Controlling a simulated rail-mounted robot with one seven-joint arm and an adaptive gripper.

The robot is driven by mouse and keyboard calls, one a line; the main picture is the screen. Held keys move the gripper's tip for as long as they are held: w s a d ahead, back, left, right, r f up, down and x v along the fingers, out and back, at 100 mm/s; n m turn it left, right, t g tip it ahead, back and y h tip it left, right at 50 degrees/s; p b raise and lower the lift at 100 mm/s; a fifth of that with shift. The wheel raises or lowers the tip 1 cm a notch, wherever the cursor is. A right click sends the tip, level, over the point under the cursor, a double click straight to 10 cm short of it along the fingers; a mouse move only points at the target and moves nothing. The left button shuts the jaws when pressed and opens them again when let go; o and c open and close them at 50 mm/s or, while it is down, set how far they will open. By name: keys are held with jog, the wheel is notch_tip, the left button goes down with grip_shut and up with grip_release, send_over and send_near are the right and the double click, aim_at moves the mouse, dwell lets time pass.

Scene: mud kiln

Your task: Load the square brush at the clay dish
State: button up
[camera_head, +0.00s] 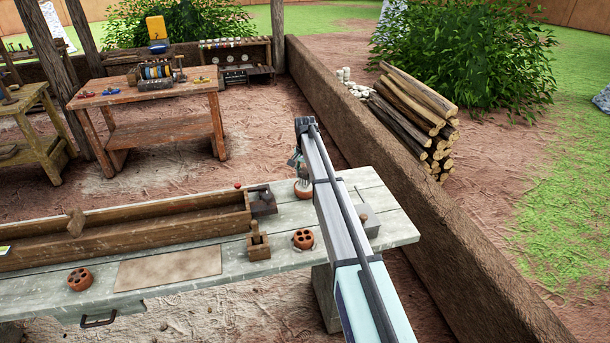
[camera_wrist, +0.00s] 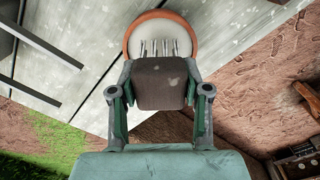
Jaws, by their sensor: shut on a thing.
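The clay dish (camera_wrist: 160,22) is a round terracotta bowl with a pale inside, seen at the top of the wrist view. In the head view the dish (camera_head: 303,193) stands on the grey plank table beneath my gripper. The square brush (camera_wrist: 160,84) is a dark brown block with several pale bristle tufts that point toward the dish. My gripper (camera_wrist: 157,90) is shut on the brush, with a green finger on each side. In the wrist view the bristles overlap the dish's inside; I cannot tell whether they touch it. My arm partly hides the gripper in the head view.
A long wooden trough (camera_head: 130,229) lies left on the table (camera_head: 390,222). A small wooden box (camera_head: 258,246) and a holed round clay piece (camera_head: 303,239) stand near the dish. A mud wall (camera_head: 440,235) runs along the right. A flat tan board (camera_head: 168,268) lies in front.

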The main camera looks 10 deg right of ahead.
aim_at(305, 172)
jog(key=shift+f, duration=0.55)
dwell(1.6)
jog(key=shift+r, duration=0.15)
jog(key=shift+r+p, duration=1.05)
jog(key=shift+r, duration=2.4)
jog(key=shift+n, duration=0.3)
jog(key=shift+s+f+n, duration=0.1)
jog(key=shift+s+n, duration=0.3)
jog(key=s+f+n+b, duration=0.1)
jog(key=s+n+b, duration=0.4)
jog(key=s, duration=3.1)
jog(key=shift+s+n, duration=0.35)
jog(key=shift+n, duration=0.45)
